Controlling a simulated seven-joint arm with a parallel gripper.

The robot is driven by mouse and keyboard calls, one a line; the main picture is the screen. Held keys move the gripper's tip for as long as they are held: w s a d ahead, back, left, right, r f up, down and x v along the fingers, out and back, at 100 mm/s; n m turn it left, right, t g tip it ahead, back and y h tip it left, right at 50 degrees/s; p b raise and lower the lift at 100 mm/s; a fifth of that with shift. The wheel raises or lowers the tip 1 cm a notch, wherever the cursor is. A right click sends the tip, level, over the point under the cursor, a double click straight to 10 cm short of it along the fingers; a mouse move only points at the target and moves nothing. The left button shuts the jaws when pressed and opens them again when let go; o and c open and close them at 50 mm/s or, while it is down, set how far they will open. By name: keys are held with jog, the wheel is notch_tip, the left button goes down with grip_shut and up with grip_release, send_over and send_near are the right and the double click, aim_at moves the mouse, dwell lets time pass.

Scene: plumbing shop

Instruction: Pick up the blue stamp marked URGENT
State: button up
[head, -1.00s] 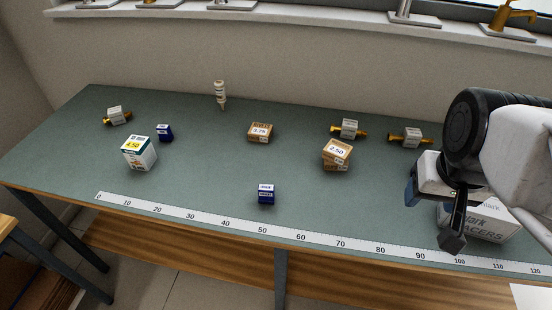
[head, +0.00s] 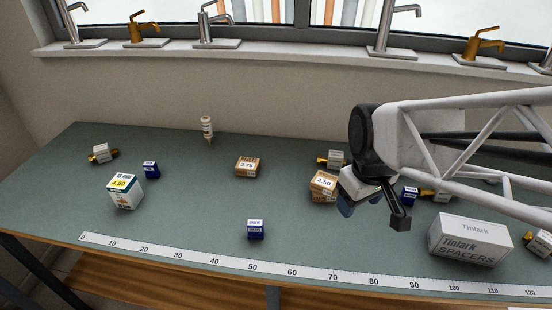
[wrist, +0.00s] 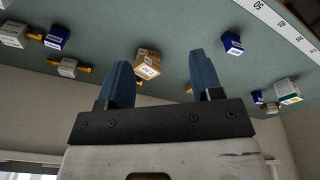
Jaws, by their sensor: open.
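Three small blue boxy items with white labels are on the green bench; their wording is too small to read, so I cannot tell which says URGENT. One blue item (head: 255,230) is near the front middle, one (head: 150,170) at the left beside a white box, and one (head: 409,196) at the right, close to my gripper. In the wrist view they show at upper middle (wrist: 232,43), right (wrist: 257,97) and upper left (wrist: 57,38). My gripper (head: 373,208) is open and empty above the right half of the bench. Its blue fingers (wrist: 162,72) are apart.
A white SPACERS box (head: 470,240) stands front right. Stacked brown boxes (head: 323,187) are just left of my gripper. A brown box (head: 247,167), white-yellow box (head: 124,191), bottle (head: 207,130) and brass fittings (head: 103,153) are spread around. A ruler strip (head: 310,273) runs along the front.

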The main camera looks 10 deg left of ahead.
jog(key=w+a+f+n+g, duration=0.1)
jog(key=w+a+f+n, duration=0.1)
jog(key=a+f+n, duration=0.3)
jog(key=w+a+f+n, duration=0.2)
jog(key=w+a, duration=0.1)
jog(key=a, duration=0.4)
jog(key=n, duration=0.6)
send_over(257, 230)
jog(key=w, duration=0.1)
jog(key=shift+g, duration=0.3)
jog(key=f, duration=0.6)
jog(key=shift+w+a+f, duration=0.1)
jog(key=shift+a+f, duration=0.1)
jog(key=shift+f, duration=0.05)
jog(key=shift+f, duration=0.1)
jog(key=shift+f, duration=1.2)
jog(key=shift+f, duration=0.1)
jog(key=shift+f, duration=2.5)
jog(key=shift+c, duration=0.2)
jog(key=c, duration=1)
